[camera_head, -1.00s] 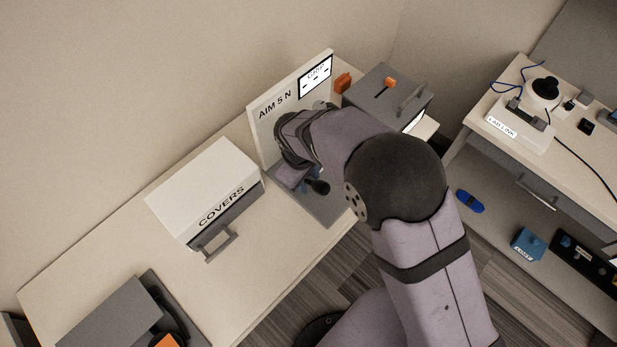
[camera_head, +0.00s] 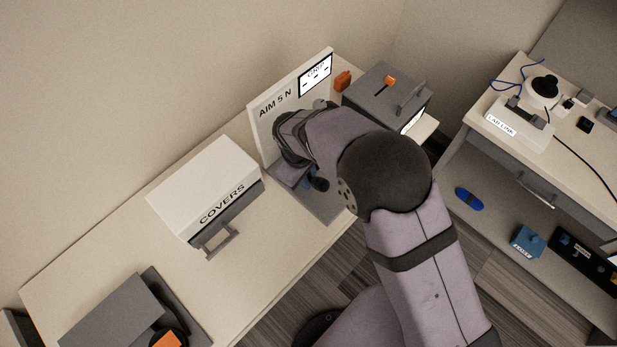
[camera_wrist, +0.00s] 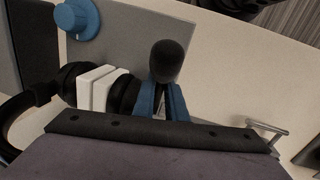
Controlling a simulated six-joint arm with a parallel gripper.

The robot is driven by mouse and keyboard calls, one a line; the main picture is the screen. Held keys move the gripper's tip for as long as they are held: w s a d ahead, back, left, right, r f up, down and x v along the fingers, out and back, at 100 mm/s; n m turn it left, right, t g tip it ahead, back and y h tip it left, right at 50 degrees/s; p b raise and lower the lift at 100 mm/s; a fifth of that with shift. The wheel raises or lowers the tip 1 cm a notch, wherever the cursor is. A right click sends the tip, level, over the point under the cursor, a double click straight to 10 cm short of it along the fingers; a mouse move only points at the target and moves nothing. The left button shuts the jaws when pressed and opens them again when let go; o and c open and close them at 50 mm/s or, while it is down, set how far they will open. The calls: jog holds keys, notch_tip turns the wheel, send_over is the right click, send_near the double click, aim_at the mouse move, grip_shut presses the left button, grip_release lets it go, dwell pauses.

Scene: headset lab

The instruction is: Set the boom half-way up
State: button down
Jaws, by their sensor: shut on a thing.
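The boom ends in a black foam tip (camera_wrist: 170,60), which stands out past my blue fingertips in the wrist view. The tip also shows in the head view (camera_head: 320,184), below my wrist. My gripper (camera_wrist: 163,98) is shut on the boom just behind the foam; the held stem is mostly hidden between the fingers. The headset (camera_wrist: 96,86), with black ear pads and white blocks between them, is left of the gripper in the wrist view. My arm hides most of it in the head view. The boom's pivot and exact angle are hard to see.
A blue knob (camera_wrist: 77,19) is close by. The "COVERS" box (camera_head: 205,190) stands left, and a grey box with an orange top piece (camera_head: 375,92) right.

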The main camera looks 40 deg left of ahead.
jog(key=shift+a+r+h, duration=0.35)
jog(key=shift+r+h, duration=0.05)
jog(key=shift+h, duration=0.4)
jog(key=c, duration=1.8)
grip_release()
jog(key=shift+r, duration=0.15)
jog(key=shift+s+a+r+b, duration=0.15)
jog(key=shift+a+r+b, duration=0.05)
jog(key=shift+r+b, duration=0.4)
jog(key=b+v, duration=0.1)
jog(key=v, duration=0.5)
jog(key=shift+d+b, duration=0.1)
jog(key=shift+b, duration=0.25)
